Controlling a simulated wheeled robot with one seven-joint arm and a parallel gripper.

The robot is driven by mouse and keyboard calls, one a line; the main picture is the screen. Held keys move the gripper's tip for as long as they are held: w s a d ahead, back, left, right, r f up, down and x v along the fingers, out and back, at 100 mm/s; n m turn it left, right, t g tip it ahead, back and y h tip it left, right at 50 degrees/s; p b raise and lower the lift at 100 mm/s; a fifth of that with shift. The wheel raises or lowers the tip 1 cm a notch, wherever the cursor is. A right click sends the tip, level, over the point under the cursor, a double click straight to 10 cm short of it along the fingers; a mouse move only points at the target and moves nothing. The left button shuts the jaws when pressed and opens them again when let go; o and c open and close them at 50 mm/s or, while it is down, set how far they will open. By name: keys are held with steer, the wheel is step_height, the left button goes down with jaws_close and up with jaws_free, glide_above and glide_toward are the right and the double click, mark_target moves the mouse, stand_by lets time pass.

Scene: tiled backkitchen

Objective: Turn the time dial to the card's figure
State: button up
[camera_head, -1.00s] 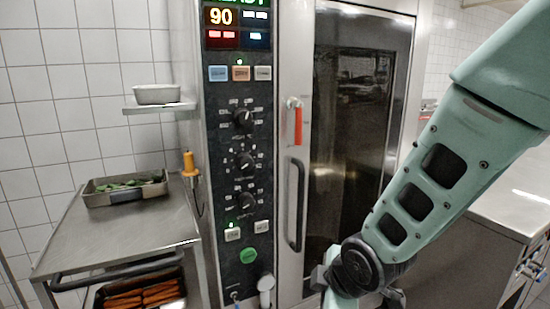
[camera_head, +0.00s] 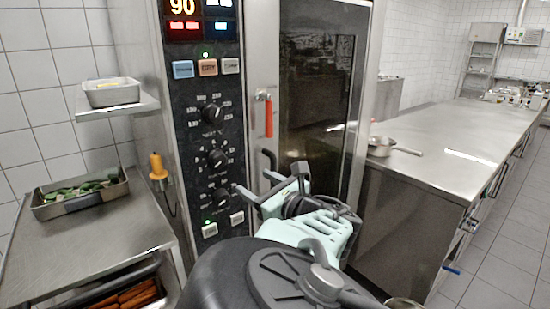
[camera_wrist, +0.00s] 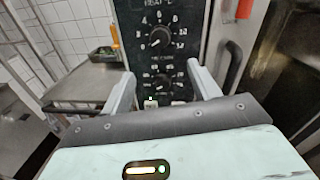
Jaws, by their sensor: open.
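The oven's black control panel (camera_head: 240,150) carries three black dials in a column: upper (camera_head: 211,113), middle (camera_head: 216,158) and lower (camera_head: 221,197). The small labels are too blurred to tell surely which is the time dial. In the wrist view the middle dial (camera_wrist: 158,40) has figures around it, and its pale mark points lower left. The lower dial (camera_wrist: 162,85) shows between my fingers. My gripper (camera_wrist: 160,74) is open and empty, facing the panel; I cannot tell its gap to the dial. In the head view my gripper (camera_head: 268,180) is right of the lower dial. I see no card.
A red handle (camera_head: 268,116) hangs on the oven door, right of the panel. A steel trolley (camera_head: 110,230) with a tray of greens (camera_head: 80,194) stands left. A shelf holds a small tub (camera_head: 112,92).

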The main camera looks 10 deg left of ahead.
mark_target(221, 162)
steer(key=p+x, duration=0.5)
steer(key=x, duration=1)
steer(key=shift+w+a, duration=0.15)
steer(key=shift+a, duration=0.05)
steer(key=shift+f, duration=0.1)
steer(key=c, duration=0.9)
